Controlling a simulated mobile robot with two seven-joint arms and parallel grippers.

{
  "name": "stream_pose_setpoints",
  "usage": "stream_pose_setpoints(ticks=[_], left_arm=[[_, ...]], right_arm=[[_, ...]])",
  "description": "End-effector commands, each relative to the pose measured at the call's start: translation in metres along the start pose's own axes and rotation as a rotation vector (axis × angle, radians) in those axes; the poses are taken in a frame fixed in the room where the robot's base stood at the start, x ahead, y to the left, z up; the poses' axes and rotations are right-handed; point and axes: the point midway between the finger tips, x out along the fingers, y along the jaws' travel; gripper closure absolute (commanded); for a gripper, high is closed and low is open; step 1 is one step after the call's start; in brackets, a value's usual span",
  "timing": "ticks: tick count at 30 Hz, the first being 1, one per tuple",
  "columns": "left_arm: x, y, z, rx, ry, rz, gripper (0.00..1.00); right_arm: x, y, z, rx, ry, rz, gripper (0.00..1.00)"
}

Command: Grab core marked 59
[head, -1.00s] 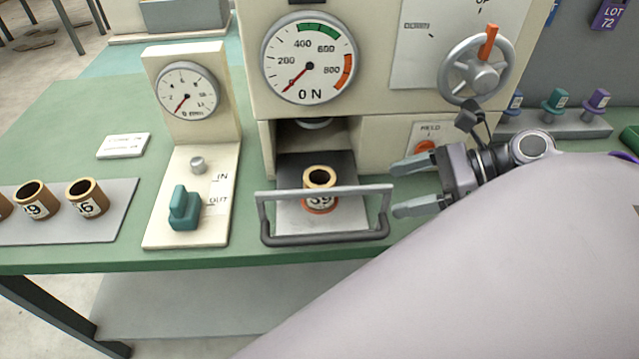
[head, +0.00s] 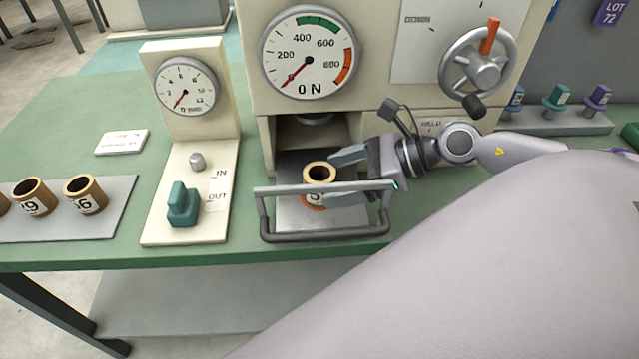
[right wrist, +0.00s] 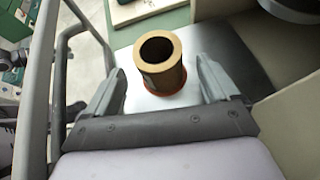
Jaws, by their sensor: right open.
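The core marked 59 (head: 319,173) is a short tan tube standing upright on an orange-red base on the metal plate of the machine's drawer. Its label is partly hidden in the head view by my right gripper's near finger. My right gripper (head: 347,174) is open, coming from the right, with its fingertips at the two sides of the core. In the right wrist view the core (right wrist: 160,64) stands between and a little beyond the open fingers, with gaps on both sides. My left gripper is not in view.
A grey handle bar (head: 325,238) runs in front of the drawer plate. The press body with a force dial (head: 308,55) stands close above and behind. Other cores (head: 85,196) stand on a grey mat at left. A gauge stand with a teal lever (head: 183,204) is left of the drawer.

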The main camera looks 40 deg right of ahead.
Motion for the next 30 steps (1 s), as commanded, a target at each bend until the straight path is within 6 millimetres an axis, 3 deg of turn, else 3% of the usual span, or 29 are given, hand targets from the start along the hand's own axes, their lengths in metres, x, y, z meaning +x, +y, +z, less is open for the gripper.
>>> stream_pose_setpoints(ticks=[10, 30], left_arm=[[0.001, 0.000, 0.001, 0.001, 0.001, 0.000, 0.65], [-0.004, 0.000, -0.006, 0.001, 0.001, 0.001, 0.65]], right_arm=[[0.008, -0.001, 0.005, -0.002, -0.002, -0.001, 0.12], [0.045, -0.001, 0.023, 0.000, -0.002, -0.002, 0.12]])
